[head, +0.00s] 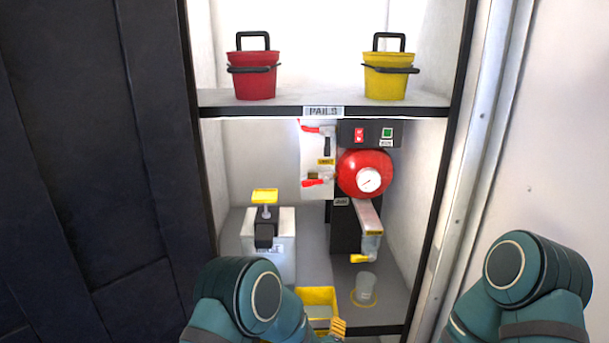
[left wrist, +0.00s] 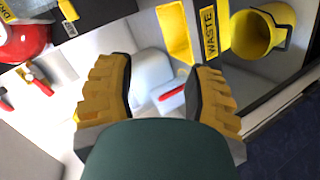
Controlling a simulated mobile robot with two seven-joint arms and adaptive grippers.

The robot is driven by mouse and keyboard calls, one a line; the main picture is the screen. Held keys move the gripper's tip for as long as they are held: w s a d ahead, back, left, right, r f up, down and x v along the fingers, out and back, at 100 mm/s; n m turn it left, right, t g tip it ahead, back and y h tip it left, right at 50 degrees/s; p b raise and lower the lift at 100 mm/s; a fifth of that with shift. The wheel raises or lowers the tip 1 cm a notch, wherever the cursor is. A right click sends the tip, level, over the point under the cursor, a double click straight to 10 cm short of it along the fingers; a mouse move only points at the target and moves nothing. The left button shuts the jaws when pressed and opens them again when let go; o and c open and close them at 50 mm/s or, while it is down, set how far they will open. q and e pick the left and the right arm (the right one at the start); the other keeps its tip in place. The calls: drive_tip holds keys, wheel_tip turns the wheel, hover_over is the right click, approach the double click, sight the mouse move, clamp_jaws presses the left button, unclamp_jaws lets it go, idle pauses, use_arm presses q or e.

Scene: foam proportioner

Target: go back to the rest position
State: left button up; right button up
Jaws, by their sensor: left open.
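My left arm comes in at the bottom of the head view. Part of its gripper (head: 336,329) shows by a yellow container (head: 319,297) on the cabinet floor. In the left wrist view my left gripper (left wrist: 162,72) has its two yellow ribbed fingers spread apart with nothing held. A white body and a red handle (left wrist: 171,93) show beyond the gap; I see no contact. My right arm (head: 525,275) is at the lower right of the head view, and its gripper is out of frame.
A red pail (head: 252,83) and a yellow pail (head: 386,82) stand on the upper shelf (head: 320,109). Below are a red tank (head: 362,172), a white dispenser (head: 268,240) and a clear cup (head: 365,287). The left wrist view shows a WASTE label (left wrist: 209,33).

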use_arm(q)
drive_tip(key=s+a+f+m+g+h, duration=0.1)
drive_tip(key=s+a+f+m+g, duration=0.45)
drive_tip(key=s+a, duration=0.6)
drive_tip(key=s+a+m+g, duration=0.2)
drive_tip(key=s+a, duration=0.1)
drive_tip(key=s, duration=0.3)
drive_tip(key=s+a+m+g+h, duration=0.1)
drive_tip(key=s+a+m+g, duration=0.2)
drive_tip(key=s, duration=0.4)
drive_tip(key=shift+s+g, duration=0.25)
drive_tip(key=shift+g, duration=0.1)
